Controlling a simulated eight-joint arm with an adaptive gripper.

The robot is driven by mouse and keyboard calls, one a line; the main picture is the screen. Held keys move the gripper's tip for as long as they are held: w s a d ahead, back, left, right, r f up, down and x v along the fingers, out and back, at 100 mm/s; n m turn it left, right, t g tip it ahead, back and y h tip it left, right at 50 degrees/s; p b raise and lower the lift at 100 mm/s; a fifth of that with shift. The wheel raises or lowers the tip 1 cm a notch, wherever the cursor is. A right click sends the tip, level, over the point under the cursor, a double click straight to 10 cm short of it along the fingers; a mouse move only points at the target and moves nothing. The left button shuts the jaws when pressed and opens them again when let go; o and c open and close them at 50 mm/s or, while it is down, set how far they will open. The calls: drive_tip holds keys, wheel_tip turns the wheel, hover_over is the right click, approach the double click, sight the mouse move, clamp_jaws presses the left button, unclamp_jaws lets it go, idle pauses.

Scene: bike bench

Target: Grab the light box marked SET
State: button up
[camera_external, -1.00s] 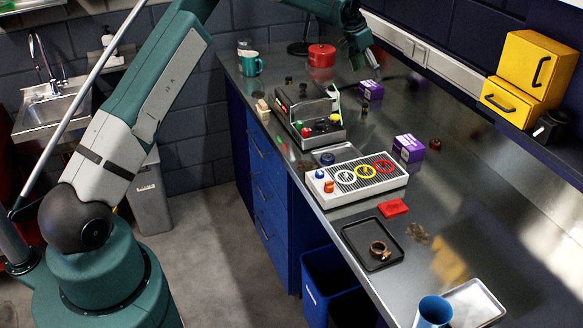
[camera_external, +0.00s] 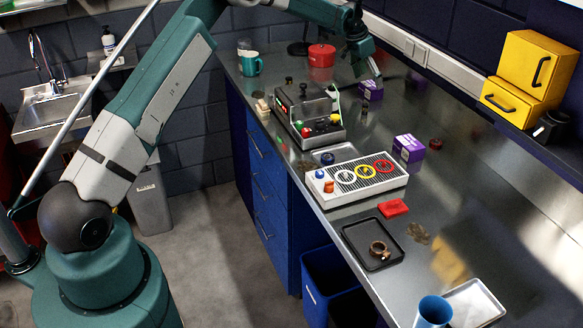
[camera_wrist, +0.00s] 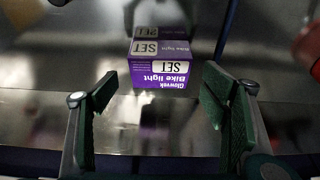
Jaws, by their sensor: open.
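A purple and white light box marked SET (camera_wrist: 160,72) lies ahead of my gripper in the wrist view, its print upside down there. My gripper (camera_wrist: 158,84) is open, with one finger to the left of the box and one to the right, with gaps on both sides. In the external view my gripper (camera_external: 368,76) is low over the far part of the bench, just above a purple box (camera_external: 370,91). A second purple box (camera_external: 408,149) stands nearer on the bench; its marking is too small to read.
A red pot (camera_external: 321,55) and a teal mug (camera_external: 250,63) stand left of my gripper. A grey device with coloured knobs (camera_external: 308,113) stands in front of them. The wall trunking (camera_external: 415,48) runs close behind my gripper. Yellow cabinets (camera_external: 535,75) are at the right.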

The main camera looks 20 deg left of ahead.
sight(371, 85)
drive_tip(key=shift+x, duration=2.05)
drive_tip(key=shift+s, duration=0.1)
drive_tip(key=shift+c, duration=0.4)
drive_tip(key=c, duration=0.9)
